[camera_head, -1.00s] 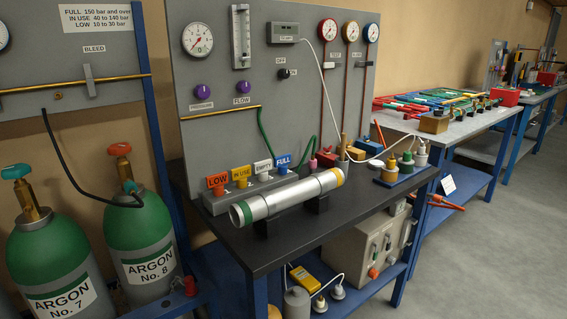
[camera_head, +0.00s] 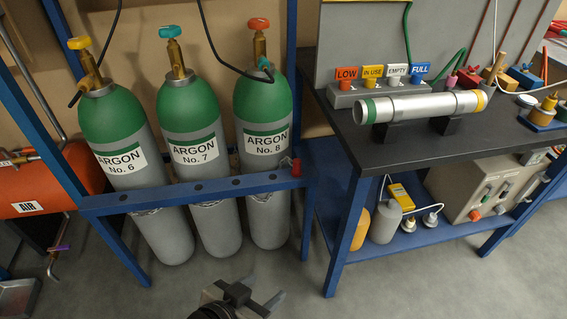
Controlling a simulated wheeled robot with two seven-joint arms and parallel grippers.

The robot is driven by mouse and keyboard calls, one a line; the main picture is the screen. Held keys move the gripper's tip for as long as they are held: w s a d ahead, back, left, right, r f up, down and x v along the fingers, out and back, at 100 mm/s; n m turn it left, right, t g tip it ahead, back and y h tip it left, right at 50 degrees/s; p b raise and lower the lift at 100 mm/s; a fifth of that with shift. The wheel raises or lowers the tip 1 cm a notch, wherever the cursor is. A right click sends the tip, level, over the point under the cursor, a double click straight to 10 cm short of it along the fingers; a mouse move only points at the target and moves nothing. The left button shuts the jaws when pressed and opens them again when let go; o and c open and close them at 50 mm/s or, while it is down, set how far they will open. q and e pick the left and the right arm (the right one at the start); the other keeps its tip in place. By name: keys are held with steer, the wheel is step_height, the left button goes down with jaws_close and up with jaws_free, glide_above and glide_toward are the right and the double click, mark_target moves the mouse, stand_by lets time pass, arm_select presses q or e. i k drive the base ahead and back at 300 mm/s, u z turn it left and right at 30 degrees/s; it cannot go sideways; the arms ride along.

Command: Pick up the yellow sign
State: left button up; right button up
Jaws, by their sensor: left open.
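The yellow sign (camera_head: 372,77), marked IN USE, stands upright in a grey rack (camera_head: 352,96) at the back of the dark workbench. It is between the orange LOW sign (camera_head: 346,76) and the white EMPTY sign (camera_head: 397,74); the blue FULL sign (camera_head: 419,72) is at the right end. My left gripper (camera_head: 262,290) is at the bottom edge of the view, low over the floor in front of the cylinders. It is open and empty, well apart from the sign. My right gripper is not in view.
A silver tube (camera_head: 425,106) lies on black supports in front of the sign rack. The dark bench (camera_head: 350,142) stands right of several green-topped argon cylinders behind a blue rail (camera_head: 200,190). The grey floor (camera_head: 180,292) in front is clear.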

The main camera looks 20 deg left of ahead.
mark_target(370, 73)
steer(key=k, duration=0.5)
steer(key=u, duration=0.9)
steer(key=i, duration=0.8)
steer(key=z, duration=1.95)
